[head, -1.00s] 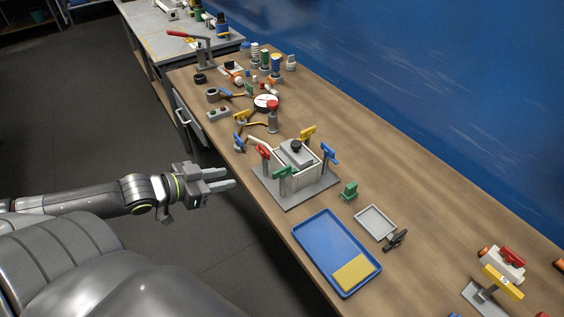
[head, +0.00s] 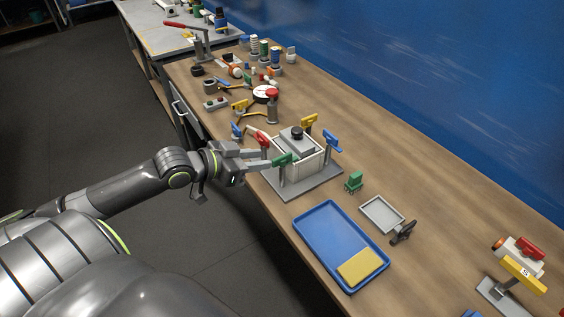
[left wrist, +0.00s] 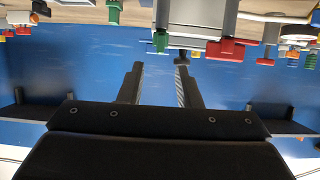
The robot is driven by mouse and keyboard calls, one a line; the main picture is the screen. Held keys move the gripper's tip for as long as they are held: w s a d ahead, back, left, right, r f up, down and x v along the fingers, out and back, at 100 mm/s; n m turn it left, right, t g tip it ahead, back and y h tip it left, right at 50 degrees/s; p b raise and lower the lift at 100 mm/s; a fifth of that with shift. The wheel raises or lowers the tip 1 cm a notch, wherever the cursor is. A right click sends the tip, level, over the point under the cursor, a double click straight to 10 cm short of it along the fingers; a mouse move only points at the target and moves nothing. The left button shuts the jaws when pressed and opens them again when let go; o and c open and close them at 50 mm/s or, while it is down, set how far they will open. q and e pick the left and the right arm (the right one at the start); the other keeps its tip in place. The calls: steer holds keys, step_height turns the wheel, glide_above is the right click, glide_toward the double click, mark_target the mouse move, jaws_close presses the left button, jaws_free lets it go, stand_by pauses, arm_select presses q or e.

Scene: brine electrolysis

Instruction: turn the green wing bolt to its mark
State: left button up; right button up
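The green wing bolt (head: 284,160) stands at the near corner of the clamped white box (head: 305,162) on its grey base plate (head: 306,186). My left gripper (head: 262,158) is open, with its fingertips close to the green wing bolt on its left side. In the left wrist view, the two fingers (left wrist: 157,66) are spread and empty. There the green wing bolt (left wrist: 160,40) lies beyond the fingertips, roughly in line with the gap. A red wing bolt (head: 262,140) is close to the fingers too; it also shows in the left wrist view (left wrist: 226,48). No mark is readable. My right gripper is not in view.
Blue (head: 331,140) and yellow (head: 309,121) wing bolts stand at the box's far corners. A blue tray (head: 318,249) with a yellow block (head: 362,267), a grey tray (head: 382,214) and a green piece (head: 353,181) lie nearer. Several tools crowd the bench farther back.

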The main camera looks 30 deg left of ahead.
mark_target(280, 157)
arm_select(q)
steer(key=shift+x, duration=4.05)
steer(key=shift+c, duration=0.4)
jaws_close()
